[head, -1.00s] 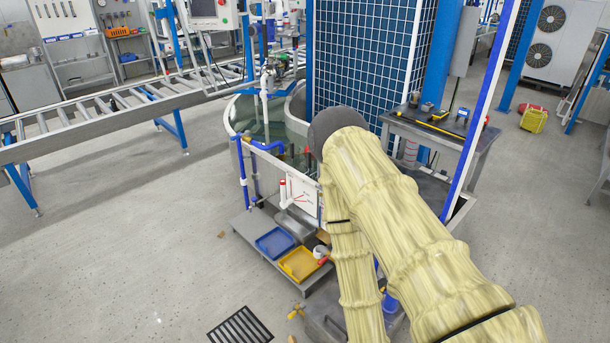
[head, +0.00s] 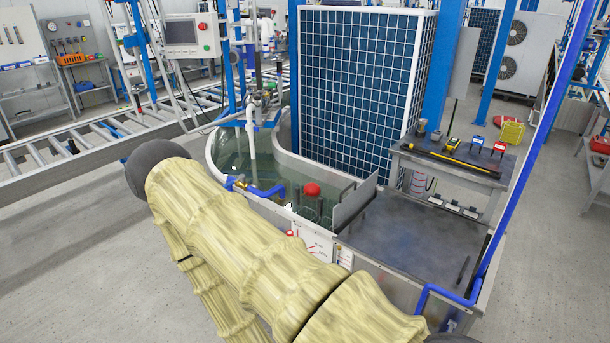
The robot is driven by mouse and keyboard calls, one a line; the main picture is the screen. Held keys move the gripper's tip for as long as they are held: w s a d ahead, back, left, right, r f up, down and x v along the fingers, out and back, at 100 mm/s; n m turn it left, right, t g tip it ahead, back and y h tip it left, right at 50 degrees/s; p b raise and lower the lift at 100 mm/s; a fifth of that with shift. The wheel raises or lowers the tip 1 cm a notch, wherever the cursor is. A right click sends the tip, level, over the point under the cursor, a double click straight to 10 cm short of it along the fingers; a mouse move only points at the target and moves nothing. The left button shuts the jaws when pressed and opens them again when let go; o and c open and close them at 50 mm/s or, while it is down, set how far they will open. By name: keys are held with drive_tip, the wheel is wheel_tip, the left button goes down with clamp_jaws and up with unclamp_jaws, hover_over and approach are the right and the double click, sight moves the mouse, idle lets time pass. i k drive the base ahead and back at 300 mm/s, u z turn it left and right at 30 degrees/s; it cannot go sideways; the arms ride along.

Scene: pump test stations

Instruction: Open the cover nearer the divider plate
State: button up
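A thin upright grey plate (head: 354,207), which looks like the divider plate, stands in the tank beside a red-topped part (head: 312,189). Right of it lies a flat dark grey top (head: 415,235) that looks like the covers. It lies level and looks closed; I cannot make out a seam between two covers. A slim black bar (head: 463,270), perhaps a handle, is near its right edge. My sleeved arm crosses the lower left, in front of the tank. My gripper is not in view, so its state is hidden.
The curved water tank (head: 212,150) has blue pipes and a valve (head: 238,184) at its rim. A side bench (head: 450,175) with tools stands behind the flat top. A blue post (head: 535,150) rises at the right. A roller conveyor (head: 95,140) runs at the left.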

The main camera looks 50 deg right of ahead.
sight(385, 227)
drive_tip(key=z, duration=0.1)
drive_tip(key=i, duration=1.35)
drive_tip(key=z, duration=1.45)
drive_tip(key=i, duration=0.85)
drive_tip(key=z, duration=0.85)
